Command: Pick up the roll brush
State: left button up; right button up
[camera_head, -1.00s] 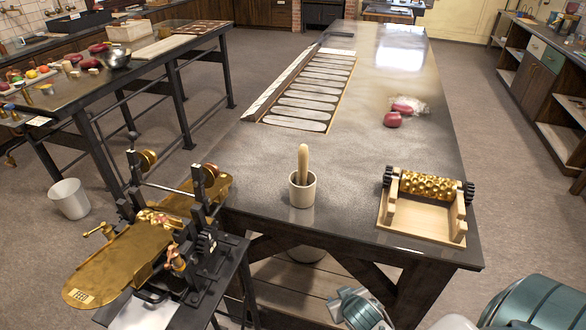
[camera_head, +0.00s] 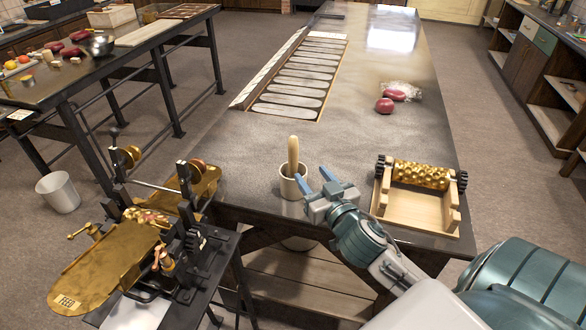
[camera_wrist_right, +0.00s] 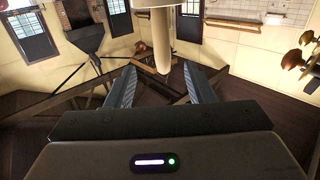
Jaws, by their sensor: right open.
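The roll brush (camera_head: 293,157) stands in a small pale cup (camera_head: 288,190) at the near edge of the long table. Its light wooden handle points up and leans slightly; its lower end is hidden in the cup. My right gripper (camera_head: 314,180) is open and empty, just right of the cup with its blue fingers pointing toward it. In the right wrist view the handle (camera_wrist_right: 162,52) shows beyond and between the open fingers (camera_wrist_right: 153,88), apart from them. The cup (camera_wrist_right: 153,3) is at the top edge there. My left gripper is not in view.
A gold dimpled roller (camera_head: 422,174) with black end gears sits in a wooden cradle (camera_head: 415,208) right of my right gripper. A black and brass machine (camera_head: 165,225) stands at left. Red lumps (camera_head: 385,105) lie farther back.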

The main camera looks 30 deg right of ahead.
aim_at(296, 153)
jog(key=w, duration=0.1)
jog(key=w+p, duration=0.1)
jog(key=w, duration=0.1)
jog(key=w+p, duration=0.1)
jog(key=shift+w+d+r, duration=0.3)
jog(key=shift+w+r, duration=0.05)
jog(key=shift+w, duration=0.05)
jog(key=shift+w+d+f+p, duration=0.15)
jog(key=shift+w+p, duration=0.15)
jog(key=shift+w, duration=0.3)
jog(key=shift+w+p, duration=0.3)
jog(key=shift+p, duration=0.05)
jog(key=w+p, duration=0.2)
jog(key=w, duration=0.1)
jog(key=shift+w+d, duration=0.1)
jog(key=shift+d, duration=0.1)
jog(key=shift+w+f+p, duration=0.25)
jog(key=shift+w+p, duration=0.05)
jog(key=shift+w, duration=0.3)
jog(key=shift+s, duration=0.1)
jog(key=c, duration=1)
